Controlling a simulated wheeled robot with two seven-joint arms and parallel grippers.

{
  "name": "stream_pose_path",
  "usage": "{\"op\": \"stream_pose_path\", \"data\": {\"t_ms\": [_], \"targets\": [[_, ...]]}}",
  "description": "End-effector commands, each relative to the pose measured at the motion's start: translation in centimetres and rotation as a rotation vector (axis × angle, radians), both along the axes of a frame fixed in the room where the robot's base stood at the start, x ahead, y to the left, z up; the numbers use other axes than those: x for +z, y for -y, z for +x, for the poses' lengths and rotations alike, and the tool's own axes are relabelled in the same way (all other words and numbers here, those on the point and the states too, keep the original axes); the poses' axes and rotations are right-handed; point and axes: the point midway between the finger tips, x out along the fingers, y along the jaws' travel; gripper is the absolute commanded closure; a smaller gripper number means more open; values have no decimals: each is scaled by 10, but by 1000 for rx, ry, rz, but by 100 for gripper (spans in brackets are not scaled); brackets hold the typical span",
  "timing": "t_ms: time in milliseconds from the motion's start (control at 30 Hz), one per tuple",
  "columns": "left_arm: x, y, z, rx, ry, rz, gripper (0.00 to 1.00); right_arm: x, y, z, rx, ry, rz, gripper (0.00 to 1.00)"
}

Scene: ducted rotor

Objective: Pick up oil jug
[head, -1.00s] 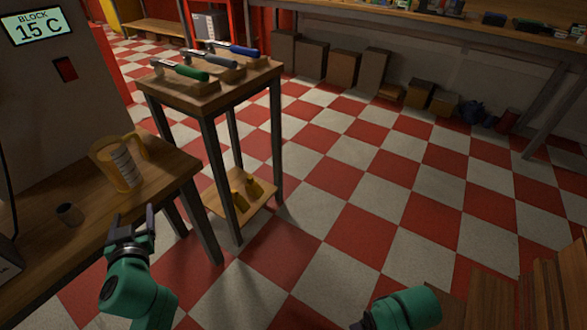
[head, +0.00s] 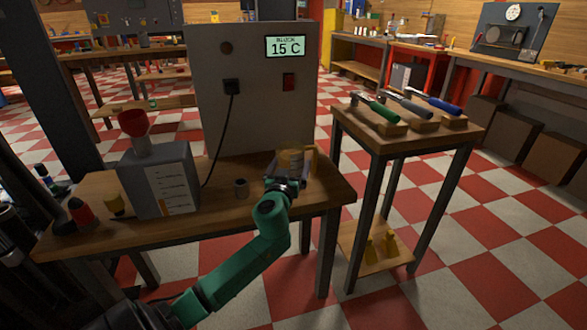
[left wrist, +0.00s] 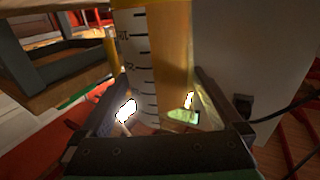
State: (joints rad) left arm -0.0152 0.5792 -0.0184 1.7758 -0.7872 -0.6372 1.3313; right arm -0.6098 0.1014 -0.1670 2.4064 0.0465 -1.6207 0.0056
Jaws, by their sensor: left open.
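The oil jug (head: 291,160) is an amber jug with a white graduated scale. It stands upright on the wooden table, with its handle on the right in the head view. My left gripper (head: 287,183) is open at the near side of the jug and hides its lower part. In the left wrist view the jug (left wrist: 172,50) fills the space beyond and between the fingers of the left gripper (left wrist: 160,105). One finger is on each side of it. I cannot tell whether they touch it. My right gripper is not in view.
A grey box (head: 162,180) with a red funnel-like top is farther left. The tall grey cabinet (head: 255,110) with the 15 C display rises behind. A stand with several coloured-handled tools (head: 400,140) is at right.

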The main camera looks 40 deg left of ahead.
Motion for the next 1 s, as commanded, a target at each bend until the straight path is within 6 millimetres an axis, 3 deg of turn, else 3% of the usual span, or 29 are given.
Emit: {"op": "stream_pose_path", "data": {"t_ms": [100,300,567,900,1000], "targets": [[-1,-7,13,0,1,0,0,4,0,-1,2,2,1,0],[-1,-7,14,-1,-1,-2,0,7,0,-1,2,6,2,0],[-1,-7,14,-1,-1,-2,99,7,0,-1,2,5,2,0],[5,-7,14,-1,2,-1,100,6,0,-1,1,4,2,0],[15,-6,14,-1,4,-1,100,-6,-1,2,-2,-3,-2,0]]}}
